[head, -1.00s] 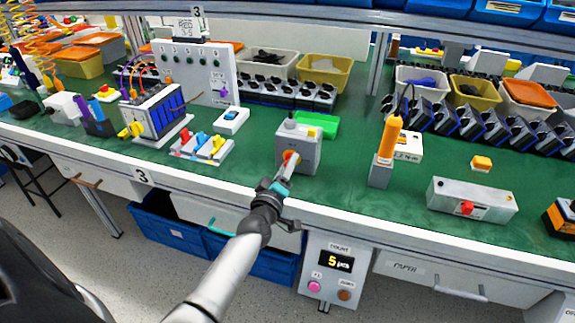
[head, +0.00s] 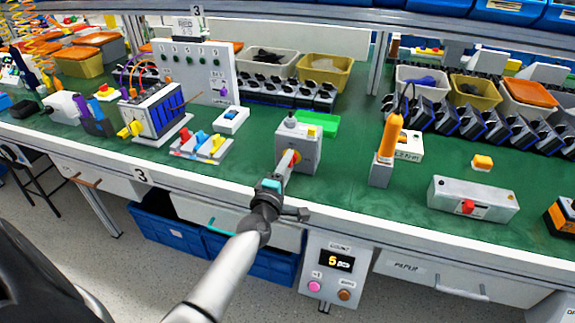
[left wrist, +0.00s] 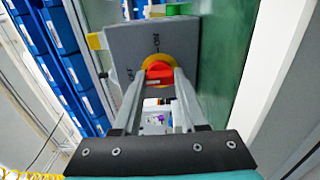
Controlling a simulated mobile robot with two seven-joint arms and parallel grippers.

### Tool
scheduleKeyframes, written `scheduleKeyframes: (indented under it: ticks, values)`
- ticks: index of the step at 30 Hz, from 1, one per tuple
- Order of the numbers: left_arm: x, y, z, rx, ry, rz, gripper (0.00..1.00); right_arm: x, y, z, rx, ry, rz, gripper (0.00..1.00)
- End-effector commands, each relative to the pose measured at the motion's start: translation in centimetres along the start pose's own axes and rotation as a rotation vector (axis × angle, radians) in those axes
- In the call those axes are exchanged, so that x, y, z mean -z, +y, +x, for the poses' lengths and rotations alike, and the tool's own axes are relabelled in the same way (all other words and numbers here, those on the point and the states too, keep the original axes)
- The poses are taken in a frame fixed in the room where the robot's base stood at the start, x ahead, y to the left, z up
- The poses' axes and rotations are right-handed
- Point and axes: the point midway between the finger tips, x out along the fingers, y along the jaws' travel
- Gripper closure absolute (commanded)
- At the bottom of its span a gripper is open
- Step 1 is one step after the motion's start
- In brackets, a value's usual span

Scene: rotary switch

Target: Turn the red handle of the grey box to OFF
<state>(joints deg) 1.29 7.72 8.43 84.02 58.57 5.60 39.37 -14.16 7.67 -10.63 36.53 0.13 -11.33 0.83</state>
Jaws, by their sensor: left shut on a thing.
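The grey box (head: 309,150) stands on the green bench top near its front edge. Its red handle (left wrist: 159,72) sits on a round yellow plate (left wrist: 170,60) on the face towards me. My left gripper (head: 289,162) reaches up to this face from the front. In the left wrist view the two fingers (left wrist: 160,82) are shut on the red handle, one on each side. In the head view the gripper mostly hides the handle. My right gripper is not in view.
An orange-handled tool (head: 391,135) stands in a grey holder right of the box. A green tray (head: 317,124) lies behind it. Colored switches (head: 202,146) are to the left. A grey box with a red button (head: 472,199) is farther right.

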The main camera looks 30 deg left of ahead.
Motion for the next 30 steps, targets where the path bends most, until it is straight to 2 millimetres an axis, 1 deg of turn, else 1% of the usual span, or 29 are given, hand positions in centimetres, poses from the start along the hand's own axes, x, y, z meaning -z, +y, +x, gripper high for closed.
scheduleKeyframes:
  ticks: [5,13,14,15,21,22,30]
  values:
    - [0.0,0.01,0.0,0.0,0.0,-0.012,1.0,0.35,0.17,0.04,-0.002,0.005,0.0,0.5]
    - [-0.03,-0.02,-0.01,0.0,0.0,-0.012,1.0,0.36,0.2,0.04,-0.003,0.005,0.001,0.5]
    - [-0.03,-0.02,-0.01,0.0,0.0,-0.012,0.56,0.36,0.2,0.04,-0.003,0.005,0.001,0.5]
    - [-0.04,-0.02,-0.01,0.001,0.0,-0.012,0.51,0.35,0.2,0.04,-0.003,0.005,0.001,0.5]
    - [-0.03,-0.02,-0.01,0.0,0.0,-0.01,0.29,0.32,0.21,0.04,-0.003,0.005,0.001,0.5]
    - [-0.03,-0.02,-0.01,0.0,0.0,-0.01,0.28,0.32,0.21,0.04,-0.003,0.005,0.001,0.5]
    - [-0.04,-0.02,-0.01,0.0,0.0,-0.009,0.28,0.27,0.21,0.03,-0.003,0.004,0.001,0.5]
